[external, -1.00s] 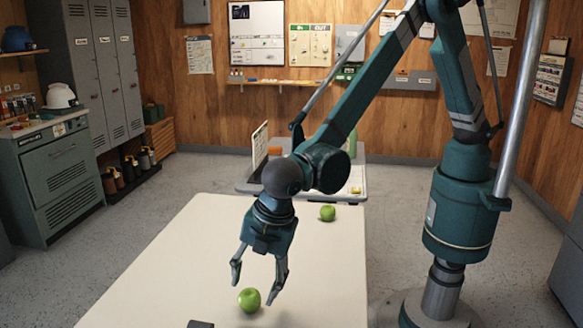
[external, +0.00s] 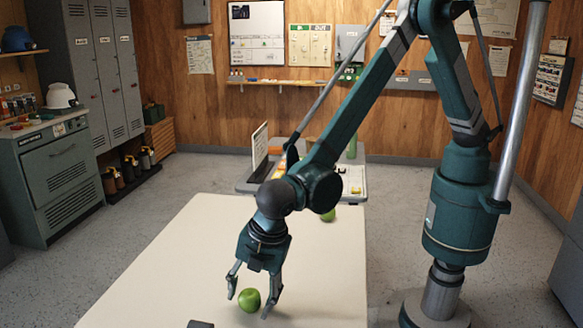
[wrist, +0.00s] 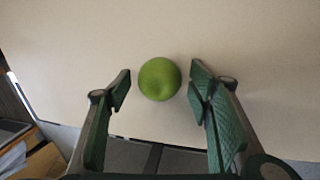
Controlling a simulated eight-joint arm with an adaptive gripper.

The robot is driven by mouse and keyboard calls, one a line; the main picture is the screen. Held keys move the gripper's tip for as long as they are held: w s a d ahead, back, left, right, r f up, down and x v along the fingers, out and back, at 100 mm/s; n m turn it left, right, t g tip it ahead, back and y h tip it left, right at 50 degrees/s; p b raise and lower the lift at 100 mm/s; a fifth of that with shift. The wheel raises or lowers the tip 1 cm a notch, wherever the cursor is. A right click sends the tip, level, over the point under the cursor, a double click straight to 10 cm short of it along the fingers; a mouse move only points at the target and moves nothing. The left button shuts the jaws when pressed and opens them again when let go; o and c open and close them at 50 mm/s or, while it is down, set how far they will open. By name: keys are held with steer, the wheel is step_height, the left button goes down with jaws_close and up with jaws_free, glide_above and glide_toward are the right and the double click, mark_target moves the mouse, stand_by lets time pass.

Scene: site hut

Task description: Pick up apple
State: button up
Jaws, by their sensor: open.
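A green apple (external: 249,300) sits on the pale table (external: 180,270) near its front part. My gripper (external: 250,301) is open and low over the table, with one finger on each side of this apple in the external view. In the wrist view the apple (wrist: 159,79) lies between and slightly beyond the two open fingertips (wrist: 158,80), with a gap on both sides. A second green apple (external: 328,215) lies farther back on the table, partly hidden behind my arm.
A dark object (external: 200,324) is cut off at the bottom edge, left of the near apple. A second table (external: 352,190) behind holds a laptop-like panel (external: 260,147) and small items. The table's left side is clear.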

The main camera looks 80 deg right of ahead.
mark_target(250, 293)
steer(key=shift+c, duration=0.5)
steer(key=c, duration=0.9)
steer(key=shift+r, duration=0.15)
steer(key=shift+c, duration=0.2)
steer(key=shift+w+r+p+v, duration=0.1)
steer(key=shift+w+p+v, duration=0.25)
steer(key=shift+v, duration=1.25)
steer(key=shift+w+r+p+v, duration=0.15)
steer(key=shift+w+v, duration=0.25)
steer(key=shift+v, duration=1.15)
steer(key=shift+w+r+p+v, duration=0.1)
steer(key=shift+w+p+v, duration=0.25)
steer(key=shift+v, duration=1.25)
steer(key=shift+d, duration=0.1)
